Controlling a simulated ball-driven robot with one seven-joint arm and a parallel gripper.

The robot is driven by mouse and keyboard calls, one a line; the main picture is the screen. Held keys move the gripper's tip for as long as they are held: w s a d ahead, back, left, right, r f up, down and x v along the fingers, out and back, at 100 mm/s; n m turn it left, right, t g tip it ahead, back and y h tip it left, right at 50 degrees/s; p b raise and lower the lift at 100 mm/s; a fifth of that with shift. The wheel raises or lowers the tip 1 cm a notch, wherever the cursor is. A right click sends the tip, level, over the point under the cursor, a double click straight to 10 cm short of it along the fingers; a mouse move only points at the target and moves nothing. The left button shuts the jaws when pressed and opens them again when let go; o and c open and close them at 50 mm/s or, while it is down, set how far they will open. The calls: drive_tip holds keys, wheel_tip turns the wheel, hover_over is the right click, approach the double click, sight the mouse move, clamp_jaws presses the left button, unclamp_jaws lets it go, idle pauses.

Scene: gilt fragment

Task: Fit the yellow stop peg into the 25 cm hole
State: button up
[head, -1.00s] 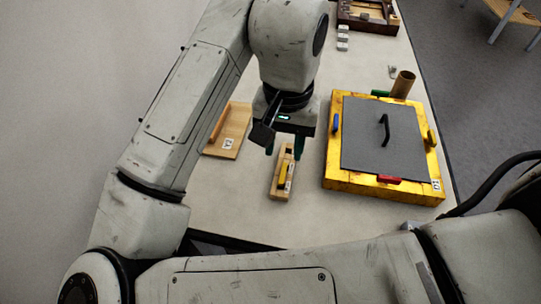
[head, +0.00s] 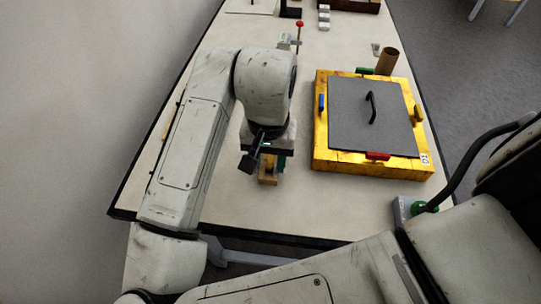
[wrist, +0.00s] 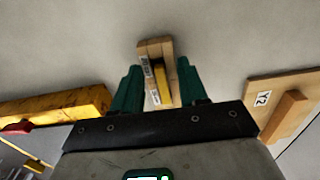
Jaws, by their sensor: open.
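The yellow stop peg (wrist: 162,85) lies along a small wooden block (wrist: 144,50) with white labels, seen in the wrist view. In the head view the block (head: 268,181) is mostly hidden under my gripper (head: 268,165). In the wrist view my gripper (wrist: 158,68) is open, its two green fingers on either side of the peg and block. I cannot tell whether the fingers touch anything. No hole marked 25 cm can be made out.
A yellow box (head: 322,150) with a grey handled lid (head: 375,125) stands right of my gripper. A board labelled Y2 (wrist: 255,88) lies on the other side. A brown cylinder (head: 387,61) and a red-topped pin (head: 299,25) stand farther back. Table between is clear.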

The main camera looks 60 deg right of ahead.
clamp_jaws()
idle(0.3)
drive_tip(key=shift+r, duration=0.15)
